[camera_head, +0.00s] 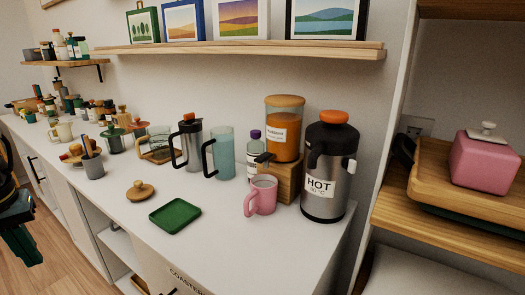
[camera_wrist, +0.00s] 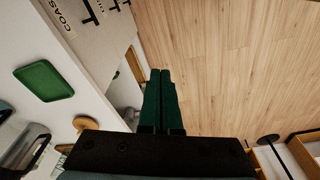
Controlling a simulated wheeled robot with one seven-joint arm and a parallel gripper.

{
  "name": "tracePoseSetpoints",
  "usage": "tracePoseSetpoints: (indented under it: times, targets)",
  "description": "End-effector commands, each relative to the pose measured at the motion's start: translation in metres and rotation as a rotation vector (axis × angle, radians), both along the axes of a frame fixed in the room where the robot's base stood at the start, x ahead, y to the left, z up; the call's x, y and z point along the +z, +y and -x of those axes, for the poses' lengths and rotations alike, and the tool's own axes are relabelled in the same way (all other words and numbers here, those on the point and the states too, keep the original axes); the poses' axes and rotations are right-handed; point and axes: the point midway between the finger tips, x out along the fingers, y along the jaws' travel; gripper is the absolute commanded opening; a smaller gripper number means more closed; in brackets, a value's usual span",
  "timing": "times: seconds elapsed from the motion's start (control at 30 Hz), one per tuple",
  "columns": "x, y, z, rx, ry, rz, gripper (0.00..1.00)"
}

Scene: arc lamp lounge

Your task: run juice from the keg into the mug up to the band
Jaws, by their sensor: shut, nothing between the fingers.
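The keg (camera_head: 284,132) is a clear cylinder of orange juice with a wooden lid and a white label, standing on a wooden block on the white counter. A dark tap (camera_head: 264,158) sticks out low on its front. The pink mug (camera_head: 263,197) stands upright in front of the block, below the tap, its handle towards the left front. I cannot make out a band or the level inside the mug. My gripper (camera_head: 22,250) is at the far left, off the counter and far from both. In the wrist view its green fingers (camera_wrist: 161,75) are together, empty, above the floor.
A steel flask (camera_head: 327,178) labelled HOT stands close right of the keg. A purple-capped bottle (camera_head: 254,155), a blue-green jug (camera_head: 222,155) and a black-handled steel pot (camera_head: 190,145) stand left. A green coaster (camera_head: 175,215) and wooden lid (camera_head: 140,190) lie on the counter.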

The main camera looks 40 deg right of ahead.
Motion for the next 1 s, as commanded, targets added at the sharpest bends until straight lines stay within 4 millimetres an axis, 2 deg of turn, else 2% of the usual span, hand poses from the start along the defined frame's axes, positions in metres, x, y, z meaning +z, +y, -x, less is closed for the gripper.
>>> tracePoseSetpoints:
  times: [0.07,0.13,0.17,0.23,0.27,0.33,0.37,0.4,0.47,0.5,0.6,0.63,0.7,0.8,1.0]
  targets:
    - [0.001,-0.001,-0.001,-0.005,-0.002,-0.001,0.00]
    - [0.008,-0.010,-0.008,-0.045,-0.024,-0.008,0.00]
    - [0.014,-0.018,-0.013,-0.077,-0.042,-0.013,0.00]
    - [0.033,-0.050,-0.030,-0.198,-0.109,-0.022,0.00]
    - [0.043,-0.071,-0.038,-0.267,-0.149,-0.020,0.00]
    - [0.069,-0.131,-0.050,-0.444,-0.247,0.008,0.00]
    - [0.080,-0.159,-0.052,-0.520,-0.287,0.029,0.00]
    - [0.094,-0.198,-0.049,-0.617,-0.337,0.066,0.00]
    - [0.114,-0.252,-0.038,-0.752,-0.400,0.133,0.00]
    - [0.126,-0.284,-0.026,-0.831,-0.431,0.181,0.00]
    - [0.152,-0.350,0.010,-0.995,-0.486,0.295,0.00]
    - [0.158,-0.364,0.020,-1.033,-0.495,0.325,0.00]
    - [0.170,-0.390,0.041,-1.100,-0.512,0.383,0.00]
    - [0.178,-0.409,0.060,-1.157,-0.521,0.432,0.00]
    - [0.179,-0.414,0.065,-1.173,-0.525,0.446,0.00]
